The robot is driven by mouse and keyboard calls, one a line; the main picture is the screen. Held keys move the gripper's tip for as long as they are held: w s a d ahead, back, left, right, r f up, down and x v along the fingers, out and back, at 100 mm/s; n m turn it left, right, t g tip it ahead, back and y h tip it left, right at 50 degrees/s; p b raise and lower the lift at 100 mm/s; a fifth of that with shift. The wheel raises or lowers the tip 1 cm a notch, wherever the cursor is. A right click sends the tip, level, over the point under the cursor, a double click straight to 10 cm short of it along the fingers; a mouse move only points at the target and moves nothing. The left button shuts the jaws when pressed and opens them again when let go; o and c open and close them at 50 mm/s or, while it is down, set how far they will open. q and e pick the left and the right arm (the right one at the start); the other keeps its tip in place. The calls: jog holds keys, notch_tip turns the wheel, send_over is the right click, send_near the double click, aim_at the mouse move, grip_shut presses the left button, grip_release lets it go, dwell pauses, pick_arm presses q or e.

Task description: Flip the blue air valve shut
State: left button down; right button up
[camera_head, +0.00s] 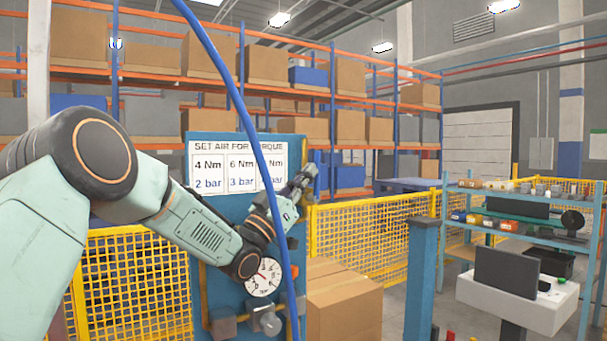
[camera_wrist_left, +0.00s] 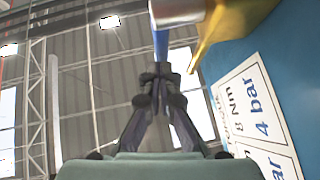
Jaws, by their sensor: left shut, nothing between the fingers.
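My left gripper (camera_head: 309,172) is raised at the right edge of the blue air panel (camera_head: 220,300), beside the torque chart (camera_head: 215,175). Its fingers point up and right in the head view. In the left wrist view its fingertips (camera_wrist_left: 160,76) are together and hold nothing. A narrow blue piece (camera_wrist_left: 160,42) shows just beyond the fingertips, below a pale grey part (camera_wrist_left: 178,10). I cannot tell whether this blue piece is the valve lever or touches the fingers. A brass-coloured part (camera_wrist_left: 225,28) is at upper right.
A round gauge (camera_head: 263,279) and a grey knob (camera_head: 268,322) are low on the panel. A blue hose (camera_head: 262,160) hangs across the view, in front of my left arm. Cardboard boxes (camera_head: 345,308) stand right of the panel. Yellow mesh fencing (camera_head: 375,240) lies behind.

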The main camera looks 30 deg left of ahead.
pick_arm(q)
jog(key=w+d+m+g+y+p, duration=0.1)
jog(key=w+d+g+p, duration=0.2)
jog(key=w+g+p, duration=0.1)
jog(key=shift+w+d+f+g+p, duration=0.2)
jog(key=shift+w+f+g+p, duration=0.25)
jog(key=shift+w, duration=0.75)
dwell(1.6)
